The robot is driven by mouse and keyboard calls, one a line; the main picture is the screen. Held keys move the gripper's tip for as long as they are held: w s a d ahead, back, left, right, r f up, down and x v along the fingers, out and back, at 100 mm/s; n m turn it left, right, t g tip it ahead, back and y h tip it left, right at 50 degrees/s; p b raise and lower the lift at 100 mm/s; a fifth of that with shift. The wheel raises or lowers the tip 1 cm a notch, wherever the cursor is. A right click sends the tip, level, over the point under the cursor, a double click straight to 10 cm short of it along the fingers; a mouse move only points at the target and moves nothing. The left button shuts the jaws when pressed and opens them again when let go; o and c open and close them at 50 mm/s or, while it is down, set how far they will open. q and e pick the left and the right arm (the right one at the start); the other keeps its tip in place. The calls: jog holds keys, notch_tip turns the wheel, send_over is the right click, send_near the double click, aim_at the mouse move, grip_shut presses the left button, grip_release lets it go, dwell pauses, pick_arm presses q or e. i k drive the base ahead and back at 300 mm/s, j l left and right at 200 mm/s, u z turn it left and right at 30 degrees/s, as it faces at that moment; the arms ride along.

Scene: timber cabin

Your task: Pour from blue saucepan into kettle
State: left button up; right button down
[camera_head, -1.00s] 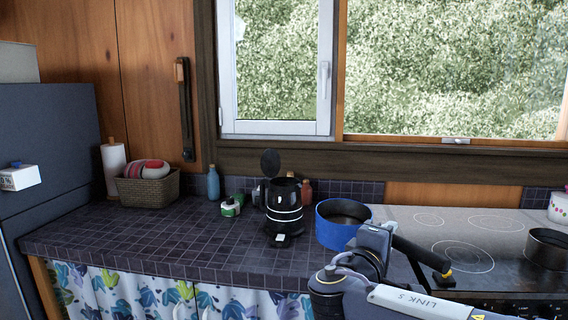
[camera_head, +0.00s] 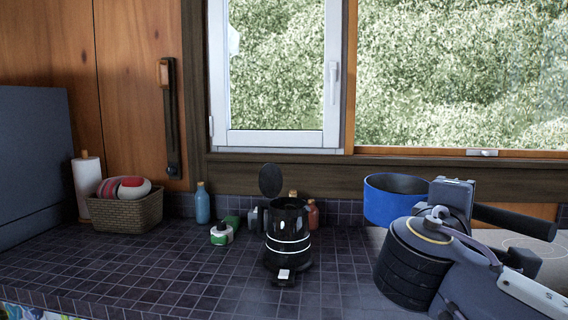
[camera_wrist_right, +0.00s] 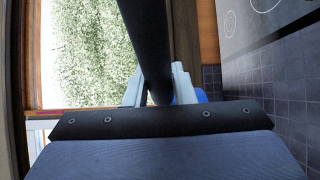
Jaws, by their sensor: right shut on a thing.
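The blue saucepan (camera_head: 385,200) is held up in the air to the right of the kettle, roughly upright; its contents cannot be seen. My right gripper (camera_wrist_right: 160,90) is shut on its black handle (camera_wrist_right: 148,40), which runs between the fingers in the right wrist view. In the head view my right wrist hides part of the pan and the fingers. The black kettle (camera_head: 287,228) stands on the tiled counter with its lid (camera_head: 270,180) raised and its top open. The pan is apart from the kettle. My left gripper is not in view.
A wicker basket (camera_head: 127,213) and paper roll (camera_head: 87,187) are farther left. The counter (camera_head: 180,272) in front is clear. A window is behind.

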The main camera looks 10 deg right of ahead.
aim_at(288, 238)
jog(key=i, duration=0.9)
